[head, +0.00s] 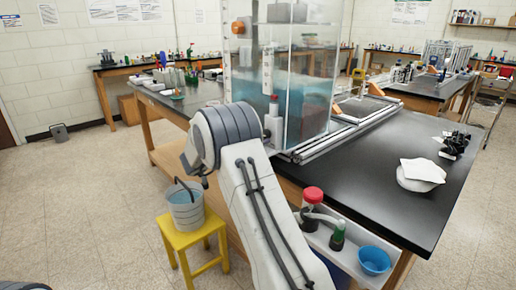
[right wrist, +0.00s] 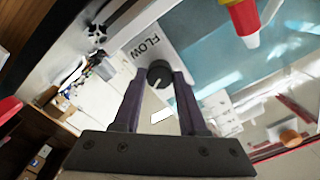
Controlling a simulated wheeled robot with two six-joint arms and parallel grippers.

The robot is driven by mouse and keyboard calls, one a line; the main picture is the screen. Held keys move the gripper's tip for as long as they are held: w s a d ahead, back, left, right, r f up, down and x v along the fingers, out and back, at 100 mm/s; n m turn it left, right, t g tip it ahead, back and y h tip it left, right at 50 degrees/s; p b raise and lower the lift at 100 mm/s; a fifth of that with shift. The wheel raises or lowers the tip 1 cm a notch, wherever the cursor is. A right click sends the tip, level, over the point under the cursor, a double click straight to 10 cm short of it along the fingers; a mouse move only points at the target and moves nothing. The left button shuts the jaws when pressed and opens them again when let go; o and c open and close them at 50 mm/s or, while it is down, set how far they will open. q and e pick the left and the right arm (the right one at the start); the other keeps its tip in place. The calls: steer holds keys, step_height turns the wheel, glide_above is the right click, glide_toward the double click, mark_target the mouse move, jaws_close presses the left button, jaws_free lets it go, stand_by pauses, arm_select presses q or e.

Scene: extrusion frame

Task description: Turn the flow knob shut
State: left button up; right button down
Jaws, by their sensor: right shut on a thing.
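The flow knob (right wrist: 159,74) is a dark round knob with a pale pointer line, on a light panel (right wrist: 148,48) lettered FLOW in the right wrist view. My right gripper (right wrist: 160,78) has its two dark fingers closed on either side of the knob, touching it. In the head view my right arm reaches up to the clear tank, and its wrist hides the fingers and the knob. The tank (head: 305,90) holds teal water and stands on a metal extrusion frame (head: 345,128). My left gripper is in neither view.
A red and yellow part with a white tip (right wrist: 243,20) is close by. The black bench (head: 385,160) carries a white dish (head: 420,185). A side shelf holds a red-capped jar (head: 313,198) and blue bowl (head: 374,261). A bucket (head: 186,210) stands on a yellow stool (head: 180,240).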

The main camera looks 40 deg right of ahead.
steer(key=shift+f+m+b, duration=0.15)
steer(key=shift+m+b, duration=2.25)
steer(key=shift+b, duration=0.25)
steer(key=shift+c, duration=2.2)
jaws_free()
steer(key=shift+a, duration=0.1)
steer(key=a, duration=1)
steer(key=shift+s+a, duration=0.15)
steer(key=shift+s, duration=0.3)
